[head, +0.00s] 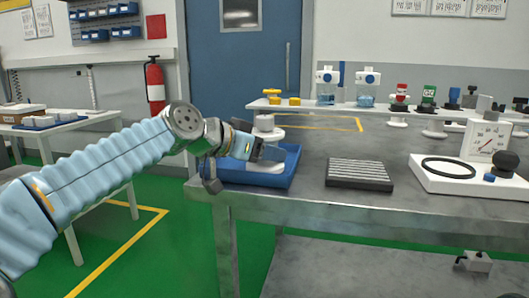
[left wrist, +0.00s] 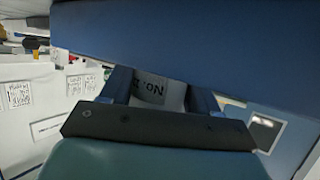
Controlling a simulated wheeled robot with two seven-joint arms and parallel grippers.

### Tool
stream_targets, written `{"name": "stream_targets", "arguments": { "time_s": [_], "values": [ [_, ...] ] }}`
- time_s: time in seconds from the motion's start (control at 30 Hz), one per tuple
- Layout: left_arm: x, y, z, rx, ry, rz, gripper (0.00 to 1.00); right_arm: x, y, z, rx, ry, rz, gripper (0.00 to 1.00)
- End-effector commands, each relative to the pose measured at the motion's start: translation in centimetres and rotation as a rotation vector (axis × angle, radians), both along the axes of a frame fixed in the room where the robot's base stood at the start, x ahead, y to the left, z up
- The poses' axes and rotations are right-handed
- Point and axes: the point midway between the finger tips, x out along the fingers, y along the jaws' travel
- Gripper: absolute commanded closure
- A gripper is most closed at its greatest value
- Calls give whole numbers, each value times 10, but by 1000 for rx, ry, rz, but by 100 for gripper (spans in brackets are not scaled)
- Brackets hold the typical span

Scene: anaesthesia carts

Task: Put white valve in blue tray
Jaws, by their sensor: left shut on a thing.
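The white valve (head: 264,123) stands upright at the blue tray, its round top showing above my left gripper (head: 268,151) and a white lower part showing below it. My left gripper is shut on it from the left side. The left wrist view shows a pale labelled surface (left wrist: 152,88) between the two fingers (left wrist: 160,95). The blue tray (head: 243,176) sits at the left front corner of the metal table. The valve's lower part is inside the tray's outline; whether it touches the floor is hidden. My right gripper is out of view.
A black ribbed block (head: 358,174) lies right of the tray. A white board with a black ring (head: 448,168) and a gauge (head: 485,140) is further right. A raised shelf (head: 325,107) with several coloured valves runs behind. Bare table lies between tray and block.

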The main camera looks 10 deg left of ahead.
Motion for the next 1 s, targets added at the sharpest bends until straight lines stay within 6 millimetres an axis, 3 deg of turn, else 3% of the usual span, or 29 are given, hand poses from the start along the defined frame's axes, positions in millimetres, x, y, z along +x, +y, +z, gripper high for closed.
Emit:
{"name": "stream_targets", "arguments": {
  "time_s": [0.17,0.2,0.33,0.7,1.0],
  "values": [
    [0,0,-4,-1,-1,0,85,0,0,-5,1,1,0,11],
    [0,0,-3,0,0,0,33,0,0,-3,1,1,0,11],
    [0,0,-3,1,1,0,14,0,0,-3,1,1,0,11],
    [-1,1,3,0,0,0,14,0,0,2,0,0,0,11],
    [-49,36,25,0,-4,3,14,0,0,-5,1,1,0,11]
  ]
}}
